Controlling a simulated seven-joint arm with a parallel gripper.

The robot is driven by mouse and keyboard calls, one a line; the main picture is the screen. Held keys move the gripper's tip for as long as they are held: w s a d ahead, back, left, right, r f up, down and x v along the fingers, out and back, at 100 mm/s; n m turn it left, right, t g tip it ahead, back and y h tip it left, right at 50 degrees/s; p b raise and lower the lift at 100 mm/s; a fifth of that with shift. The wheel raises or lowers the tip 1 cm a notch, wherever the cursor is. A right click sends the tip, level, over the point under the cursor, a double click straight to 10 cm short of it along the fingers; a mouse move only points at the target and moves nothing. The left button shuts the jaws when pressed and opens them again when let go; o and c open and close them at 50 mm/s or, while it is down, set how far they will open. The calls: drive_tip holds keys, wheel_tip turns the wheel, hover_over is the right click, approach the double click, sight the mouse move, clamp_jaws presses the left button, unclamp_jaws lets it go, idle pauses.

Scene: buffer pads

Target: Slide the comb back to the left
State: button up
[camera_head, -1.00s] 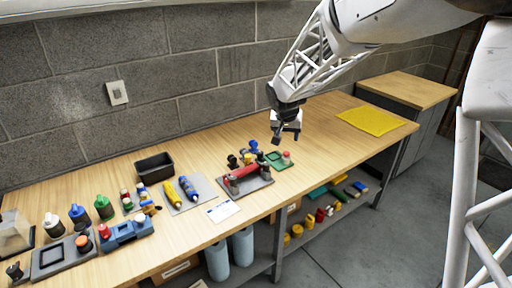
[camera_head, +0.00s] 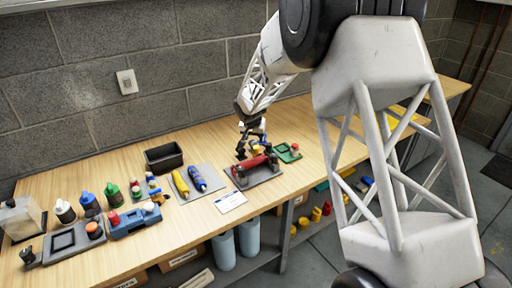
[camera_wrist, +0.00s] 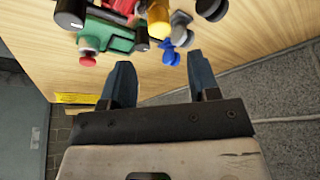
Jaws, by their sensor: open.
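I cannot make out a comb with certainty. A grey fixture (camera_head: 262,179) with a long red bar (camera_head: 252,163) across it and dark posts stands on the wooden bench. My gripper (camera_head: 252,143) is above the bench just behind the fixture and partly covers the small parts there. In the wrist view my gripper (camera_wrist: 161,78) is open, with two blue-grey fingers apart and nothing between them. Beyond the fingertips are a green tray (camera_wrist: 112,40) with a red knob, a yellow part (camera_wrist: 158,20) and a blue knob (camera_wrist: 169,55).
The green tray also shows right of the fixture (camera_head: 287,153). To its left lie a white card (camera_head: 230,201), a grey mat with yellow and blue bottles (camera_head: 197,179), and a black bin (camera_head: 164,157). Bottles and a blue holder (camera_head: 133,220) crowd the far left.

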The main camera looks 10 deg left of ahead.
sight(256, 147)
drive_tip(key=shift+f, duration=0.1)
idle(0.3)
drive_tip(key=shift+x, duration=3.75)
clamp_jaws()
